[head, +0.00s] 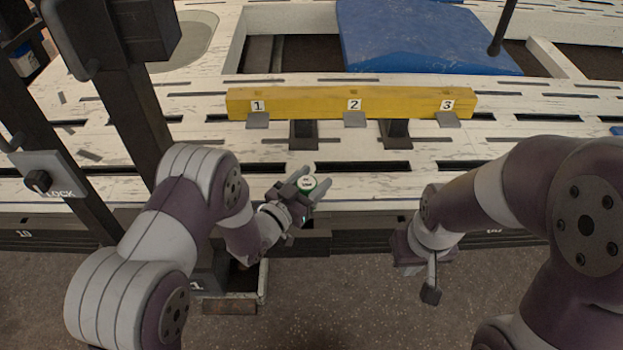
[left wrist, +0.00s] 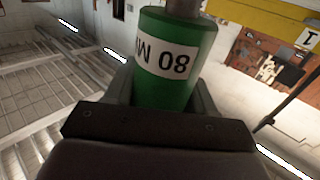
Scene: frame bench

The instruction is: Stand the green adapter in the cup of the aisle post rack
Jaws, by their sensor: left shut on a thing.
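The green adapter is a green cylinder with a white band reading "80 M" and a grey stem, seen large in the left wrist view (left wrist: 172,88). In the head view its round end (head: 306,183) shows between the fingers of my left gripper (head: 313,186). That gripper is shut on it, over the bench's front edge. My right gripper (head: 430,291) hangs low in front of the bench, seen edge-on, so its opening is unclear. A dark holder with a pale rim (head: 262,283), marked 1, sits low beside my left arm. I cannot tell whether it is the aisle post rack; no cup is clear.
A yellow bar (head: 300,100) with plates numbered 1 to 3 lies across the slotted white bench (head: 370,190). A blue pad (head: 420,40) is behind it. Dark posts with a LOCK plate (head: 50,174) stand at left. Open floor (head: 360,300) lies in front.

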